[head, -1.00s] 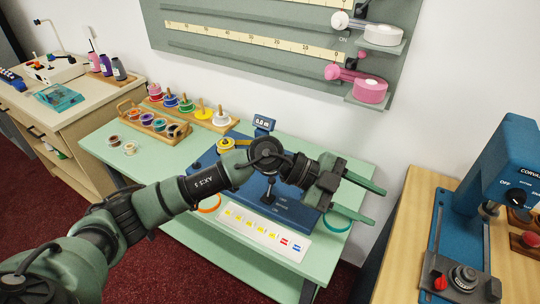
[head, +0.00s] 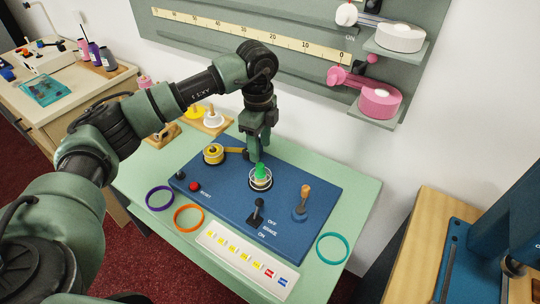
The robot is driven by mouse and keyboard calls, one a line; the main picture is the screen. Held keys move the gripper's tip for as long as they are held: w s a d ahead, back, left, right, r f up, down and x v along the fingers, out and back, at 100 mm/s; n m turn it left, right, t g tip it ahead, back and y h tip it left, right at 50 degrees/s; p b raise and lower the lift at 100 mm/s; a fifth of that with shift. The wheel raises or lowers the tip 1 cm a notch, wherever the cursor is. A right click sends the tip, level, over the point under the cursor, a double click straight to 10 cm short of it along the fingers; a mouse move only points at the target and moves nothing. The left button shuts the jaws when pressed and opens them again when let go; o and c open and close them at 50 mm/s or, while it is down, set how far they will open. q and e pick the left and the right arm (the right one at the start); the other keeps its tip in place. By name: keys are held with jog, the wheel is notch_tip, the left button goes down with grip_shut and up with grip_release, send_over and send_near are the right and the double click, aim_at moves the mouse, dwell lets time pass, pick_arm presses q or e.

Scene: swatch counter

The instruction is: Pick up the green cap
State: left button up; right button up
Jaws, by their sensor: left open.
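A small green cap (head: 260,170) stands upright on a round, pale, ring-edged holder (head: 261,182) on the blue machine plate (head: 225,205). My left gripper (head: 258,146) points down just above and behind the green cap. Its jaws are open and partly overlap each other in this view. I see nothing held between them. Whether a fingertip touches the cap, I cannot tell. My right gripper is not in view.
The plate carries a yellow spool (head: 213,153), a black brake lever (head: 257,211) and an orange-topped post (head: 303,200). Purple (head: 159,198), orange (head: 188,217) and teal (head: 332,248) rings lie around it. A pink spool (head: 378,103) sits on the wall shelf.

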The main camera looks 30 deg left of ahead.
aim_at(259, 165)
pick_arm(q)
jog(key=shift+w+a, duration=0.1)
jog(key=shift+f, duration=0.35)
jog(key=shift+s+f+p, duration=0.3)
jog(key=shift+f+p, duration=0.1)
jog(key=shift+f, duration=0.25)
jog(key=shift+s+f+p, duration=0.3)
jog(key=shift+f+p, duration=0.1)
jog(key=shift+f, duration=0.2)
notch_tip(259, 165, down, 3)
jog(key=shift+w+r+p, duration=0.1)
jog(key=shift+p, duration=0.3)
jog(key=shift+f, duration=0.6)
jog(key=c, duration=0.9)
grip_shut()
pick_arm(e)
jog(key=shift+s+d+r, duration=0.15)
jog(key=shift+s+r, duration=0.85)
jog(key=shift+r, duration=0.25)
